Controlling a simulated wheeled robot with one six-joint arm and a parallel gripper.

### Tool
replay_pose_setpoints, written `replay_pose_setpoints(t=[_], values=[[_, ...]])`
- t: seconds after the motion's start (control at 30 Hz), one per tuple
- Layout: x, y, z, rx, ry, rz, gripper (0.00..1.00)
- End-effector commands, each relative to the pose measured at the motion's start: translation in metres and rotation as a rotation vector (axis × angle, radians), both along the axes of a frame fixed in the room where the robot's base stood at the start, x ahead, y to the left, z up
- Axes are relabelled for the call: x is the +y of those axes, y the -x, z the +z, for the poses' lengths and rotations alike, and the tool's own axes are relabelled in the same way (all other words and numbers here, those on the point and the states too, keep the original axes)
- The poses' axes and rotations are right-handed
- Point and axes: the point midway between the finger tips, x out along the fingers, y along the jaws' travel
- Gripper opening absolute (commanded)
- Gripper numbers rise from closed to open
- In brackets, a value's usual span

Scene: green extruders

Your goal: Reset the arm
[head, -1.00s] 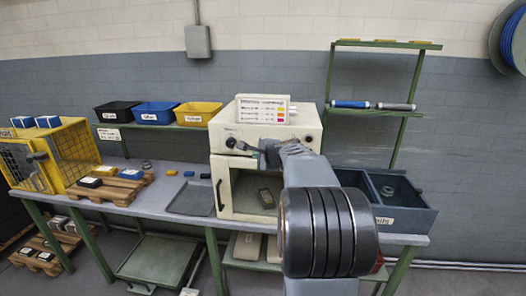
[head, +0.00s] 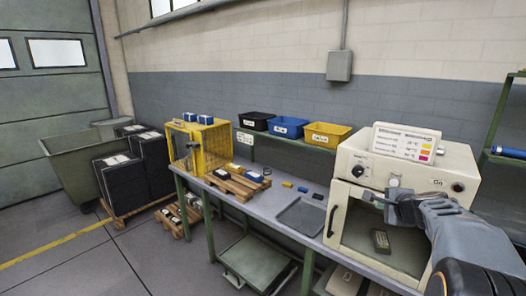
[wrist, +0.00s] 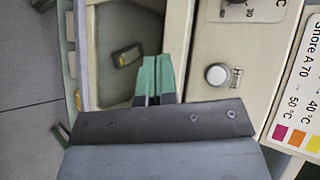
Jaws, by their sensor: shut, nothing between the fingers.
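My gripper (head: 385,201) is in front of the upper front of the cream machine (head: 350,160), at the right of the head view. In the wrist view my gripper (wrist: 155,64) shows its two green fingers together and empty, beside the machine's round silver button (wrist: 216,75). A small dark block with a yellowish face (head: 381,240) lies in the machine's chamber, below the gripper; it also shows in the wrist view (wrist: 127,55). My arm hides the machine's lower right side.
The workbench (head: 262,204) runs to the left, with a grey tray (head: 300,217) and small blue and yellow pieces. Black (head: 256,121), blue (head: 288,128) and yellow (head: 327,135) bins stand on a shelf behind. A yellow cage (head: 205,147) stands at its left end. Floor at front left is clear.

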Motion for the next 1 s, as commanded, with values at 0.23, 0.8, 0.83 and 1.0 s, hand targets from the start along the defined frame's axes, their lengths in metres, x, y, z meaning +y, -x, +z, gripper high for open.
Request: replay_pose_setpoints(t=[0.23,0.8,0.83,1.0], values=[[0.110,0.091,-0.075,0.387,0.436,0.620,0.00],[0.230,0.218,-0.094,0.503,1.117,1.360,0.00],[0.231,0.218,-0.094,0.501,1.119,1.363,0.00],[0.232,0.218,-0.094,0.499,1.118,1.366,0.00]])
